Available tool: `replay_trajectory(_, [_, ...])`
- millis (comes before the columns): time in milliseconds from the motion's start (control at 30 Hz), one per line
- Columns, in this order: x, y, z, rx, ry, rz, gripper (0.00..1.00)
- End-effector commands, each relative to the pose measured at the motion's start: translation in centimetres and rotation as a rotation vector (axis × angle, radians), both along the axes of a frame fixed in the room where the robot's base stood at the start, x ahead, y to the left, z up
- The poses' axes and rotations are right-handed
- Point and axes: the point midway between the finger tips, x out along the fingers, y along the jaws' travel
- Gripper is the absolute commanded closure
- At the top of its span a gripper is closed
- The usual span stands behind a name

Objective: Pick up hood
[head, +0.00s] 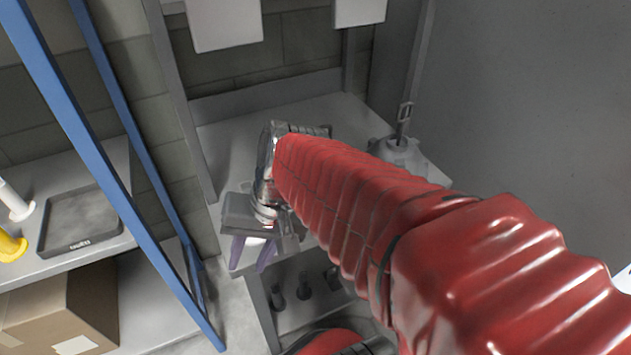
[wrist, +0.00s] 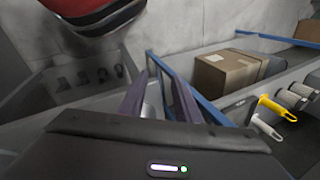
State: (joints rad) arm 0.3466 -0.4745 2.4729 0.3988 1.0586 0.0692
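A grey, rounded piece with an upright loop handle (head: 400,150) sits at the right of the grey bench in the head view; it may be the hood, but I cannot tell for certain. My arm covers part of it. My gripper (head: 252,258) is at the bench's front left edge, pointing down, well apart from that piece. Its two purple fingers stand apart with no hood between them. In the wrist view my gripper (wrist: 161,85) also shows spread fingers, and no hood is visible there.
The grey bench (head: 228,140) has bare top at the left and back. White panels (head: 223,22) hang above it. Blue rails (head: 95,135) edge a left shelf with a dark tray (head: 80,222), yellow item (head: 10,246) and cardboard box (head: 62,308). Small dark items stand below the bench.

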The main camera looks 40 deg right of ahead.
Motion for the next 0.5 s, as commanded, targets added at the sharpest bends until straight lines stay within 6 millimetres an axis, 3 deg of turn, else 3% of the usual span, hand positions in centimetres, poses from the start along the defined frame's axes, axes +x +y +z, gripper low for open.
replay_trajectory(267, [1.9,-1.3,-1.4,0.364,0.148,-0.368,0.7])
replay_trajectory(500, [4.6,-4.3,-1.4,0.694,0.209,-0.677,0.7])
